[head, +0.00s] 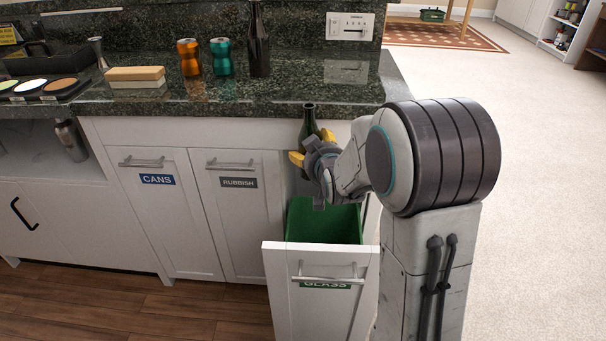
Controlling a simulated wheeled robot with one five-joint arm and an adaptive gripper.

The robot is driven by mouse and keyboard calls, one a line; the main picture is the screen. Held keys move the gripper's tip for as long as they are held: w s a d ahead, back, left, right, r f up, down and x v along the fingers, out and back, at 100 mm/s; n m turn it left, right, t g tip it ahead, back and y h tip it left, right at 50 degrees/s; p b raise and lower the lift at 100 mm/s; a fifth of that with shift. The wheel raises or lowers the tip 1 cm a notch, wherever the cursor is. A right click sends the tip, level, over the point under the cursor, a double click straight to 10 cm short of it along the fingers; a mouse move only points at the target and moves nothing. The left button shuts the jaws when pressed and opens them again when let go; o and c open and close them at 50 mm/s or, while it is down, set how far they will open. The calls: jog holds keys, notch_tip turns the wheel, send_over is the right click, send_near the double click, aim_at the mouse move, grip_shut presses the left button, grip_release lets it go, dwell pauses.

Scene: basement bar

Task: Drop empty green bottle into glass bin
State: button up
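A dark green bottle (309,122) is upright in my gripper (310,158), whose yellow-tipped fingers close around its lower body. The bottle's base is hidden behind the gripper. My gripper is just in front of the counter edge, above the open glass bin. The glass bin (322,226) is a green container in a pulled-out white drawer (310,300) with a green GLASS label. Its inside is empty as far as I can see; the bottom is hidden by the drawer front.
The CANS drawer (165,215) and RUBBISH drawer (240,215) are shut. Open floor (540,190) lies to the right.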

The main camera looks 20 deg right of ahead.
jog(key=s+d+r+m+h+b, duration=0.1)
jog(key=s+d+r+b, duration=0.25)
jog(key=s+b, duration=0.4)
notch_tip(320, 180, down, 7)
jog(key=b, duration=0.4)
jog(key=shift+w+r, duration=0.2)
jog(key=shift+w, duration=0.25)
jog(key=o, duration=1.2)
jog(key=shift+o, duration=0.2)
notch_tip(320, 180, up, 10)
